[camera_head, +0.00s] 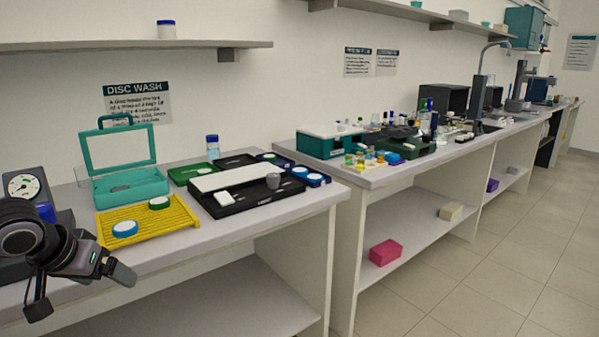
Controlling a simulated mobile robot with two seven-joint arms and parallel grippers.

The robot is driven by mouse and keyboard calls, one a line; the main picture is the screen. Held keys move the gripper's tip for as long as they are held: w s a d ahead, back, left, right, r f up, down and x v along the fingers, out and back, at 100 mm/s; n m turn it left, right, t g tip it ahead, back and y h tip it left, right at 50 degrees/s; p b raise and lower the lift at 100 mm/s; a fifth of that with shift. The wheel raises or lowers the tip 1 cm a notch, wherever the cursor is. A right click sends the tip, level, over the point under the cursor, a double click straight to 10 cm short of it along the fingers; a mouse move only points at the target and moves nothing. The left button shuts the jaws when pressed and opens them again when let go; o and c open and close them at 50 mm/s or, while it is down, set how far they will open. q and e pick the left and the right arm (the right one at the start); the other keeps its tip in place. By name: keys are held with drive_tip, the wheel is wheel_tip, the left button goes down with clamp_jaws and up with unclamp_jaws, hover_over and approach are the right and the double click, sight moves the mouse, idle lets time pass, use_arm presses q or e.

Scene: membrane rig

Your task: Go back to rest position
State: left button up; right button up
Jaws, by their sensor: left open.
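My left gripper (80,291) is at the lower left, over the front edge of the near bench (230,237). Its two fingers are spread apart with nothing between them. It is in front of and to the left of a yellow rack (178,227). A blue-rimmed disc (124,229) and a green-rimmed disc (160,203) lie on the rack. My right gripper is out of the picture.
A teal box (130,187) with its lid up stands behind the rack. A dial gauge (24,187) stands at the far left, behind my arm. The floor (480,260) at right is clear.

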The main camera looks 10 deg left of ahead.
use_arm(q)
drive_tip(key=s+d+f+m+t+h+p, duration=0.1)
drive_tip(key=s+d+f, duration=0.25)
drive_tip(key=f, duration=0.65)
drive_tip(key=s+d+f+m+t+h+p, duration=0.15)
drive_tip(key=d+f, duration=0.25)
drive_tip(key=f, duration=0.5)
drive_tip(key=s+d+f+m+p, duration=0.1)
drive_tip(key=s+d, duration=0.3)
drive_tip(key=d, duration=0.5)
drive_tip(key=s+d+f+m+t+p, duration=0.1)
drive_tip(key=s+d+f, duration=0.3)
drive_tip(key=d, duration=0.5)
drive_tip(key=shift+s+p, duration=0.5)
drive_tip(key=shift+s, duration=0.3)
